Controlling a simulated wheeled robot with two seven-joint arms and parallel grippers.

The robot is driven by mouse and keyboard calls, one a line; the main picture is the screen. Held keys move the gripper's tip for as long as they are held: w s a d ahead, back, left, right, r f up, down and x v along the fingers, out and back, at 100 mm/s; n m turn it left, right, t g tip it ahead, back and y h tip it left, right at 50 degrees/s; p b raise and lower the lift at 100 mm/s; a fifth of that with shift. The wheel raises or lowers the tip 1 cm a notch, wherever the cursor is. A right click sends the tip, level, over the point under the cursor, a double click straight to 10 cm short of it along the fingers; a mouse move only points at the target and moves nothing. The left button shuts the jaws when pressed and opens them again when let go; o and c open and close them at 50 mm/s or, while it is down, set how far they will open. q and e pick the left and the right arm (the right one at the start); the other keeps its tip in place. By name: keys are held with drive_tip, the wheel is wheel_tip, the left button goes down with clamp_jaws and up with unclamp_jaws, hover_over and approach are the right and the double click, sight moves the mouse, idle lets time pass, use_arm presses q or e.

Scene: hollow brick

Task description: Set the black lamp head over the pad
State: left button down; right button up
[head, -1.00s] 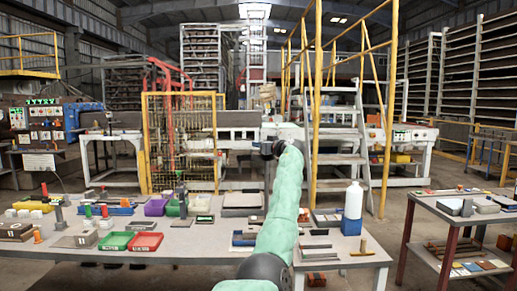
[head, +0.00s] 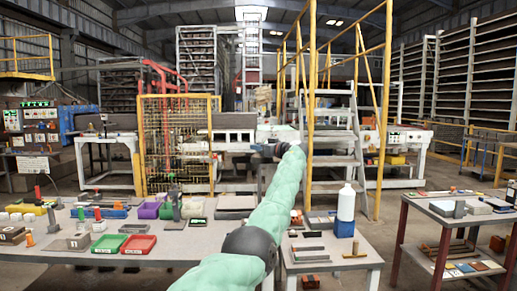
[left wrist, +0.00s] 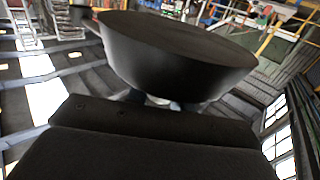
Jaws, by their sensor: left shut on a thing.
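The black lamp head (left wrist: 175,55) is a wide, dark, tapered piece filling the upper middle of the left wrist view. My left gripper (left wrist: 160,101) is shut on it, with the fingers mostly hidden beneath the lamp head. In the head view, my left gripper (head: 267,150) is small and dark at the end of my green-sleeved arm, raised above the far side of the workbench. I cannot make out the lamp head's shape there. I cannot tell which of the flat items on the bench is the pad. My right gripper is not in view.
A side table (head: 425,207) stands at the right. The bench's front middle is fairly clear.

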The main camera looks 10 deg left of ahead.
use_arm(q)
drive_tip(key=shift+r, duration=0.2)
drive_tip(key=c, duration=1.3)
unclamp_jaws()
drive_tip(key=shift+d, duration=0.15)
drive_tip(key=shift+c, duration=0.2)
drive_tip(key=shift+o, duration=0.4)
drive_tip(key=shift+w+f, duration=0.15)
drive_tip(key=shift+f, duration=0.05)
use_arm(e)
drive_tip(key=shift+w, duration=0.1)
use_arm(q)
drive_tip(key=shift+s+d, duration=0.2)
drive_tip(key=shift+d, duration=0.05)
drive_tip(key=b+v, duration=0.2)
drive_tip(key=v, duration=0.5)
drive_tip(key=shift+d, duration=0.15)
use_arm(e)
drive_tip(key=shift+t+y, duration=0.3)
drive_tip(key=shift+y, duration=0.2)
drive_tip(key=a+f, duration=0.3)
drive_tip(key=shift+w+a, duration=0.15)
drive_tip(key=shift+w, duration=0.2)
